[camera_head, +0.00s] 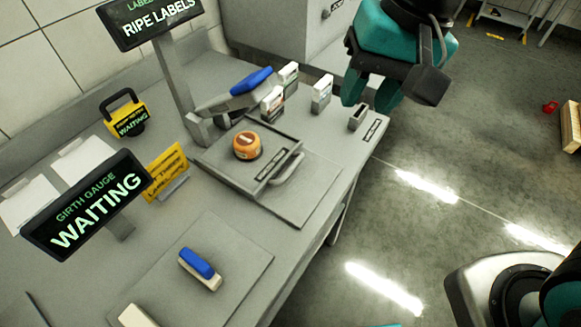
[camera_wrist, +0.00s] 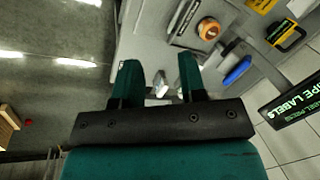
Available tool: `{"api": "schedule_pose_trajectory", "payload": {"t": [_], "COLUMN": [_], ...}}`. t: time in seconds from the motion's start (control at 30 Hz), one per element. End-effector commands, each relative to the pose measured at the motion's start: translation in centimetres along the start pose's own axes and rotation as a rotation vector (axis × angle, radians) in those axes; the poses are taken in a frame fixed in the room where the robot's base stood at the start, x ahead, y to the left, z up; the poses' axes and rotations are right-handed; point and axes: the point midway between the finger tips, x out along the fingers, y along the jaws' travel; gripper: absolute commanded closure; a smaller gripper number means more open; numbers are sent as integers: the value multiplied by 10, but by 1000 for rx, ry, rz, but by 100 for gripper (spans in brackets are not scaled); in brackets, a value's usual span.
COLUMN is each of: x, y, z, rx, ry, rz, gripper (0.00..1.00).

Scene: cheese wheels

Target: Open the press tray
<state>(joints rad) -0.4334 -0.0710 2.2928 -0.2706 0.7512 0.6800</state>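The press tray (camera_head: 222,172) is a shallow grey square tray on the bench, with a light bar handle (camera_head: 287,171) on its right front side. An orange cheese wheel (camera_head: 247,146) with a pale top label sits in it; the wheel also shows in the wrist view (camera_wrist: 208,28). The press arm with a blue grip (camera_head: 251,80) stands behind the tray, raised at a slant; its blue grip shows in the wrist view (camera_wrist: 237,71). My gripper (camera_head: 371,93) is up and to the right of the tray, apart from it. Its teal fingers (camera_wrist: 158,78) are spread and empty.
Several small upright blocks (camera_head: 321,93) stand behind the tray, near my gripper. The "RIPE LABELS" sign (camera_head: 157,15) rises on a post at the back. The "GIRTH GAUGE WAITING" sign (camera_head: 88,205) and a blue-topped stamp (camera_head: 200,269) are at left front. Floor right of the bench is mostly clear.

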Motion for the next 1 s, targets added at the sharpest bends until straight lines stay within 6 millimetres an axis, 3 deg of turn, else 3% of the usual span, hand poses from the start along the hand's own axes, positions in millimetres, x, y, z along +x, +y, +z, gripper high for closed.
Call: {"api": "schedule_pose_trajectory", "payload": {"t": [0.03, 0.1, 0.3, 0.57, 1.0], "x": [28, 44, 70, 99, 197], "y": [-9, -21, -43, -41, -31], "z": [-13, -28, -52, -57, -63], "rx": [107, 266, 551, 598, 598], "ry": [8, 30, 81, 87, 86], "rz": [21, 44, 69, 75, 76], "gripper": [62, 62, 62, 62, 62]}}
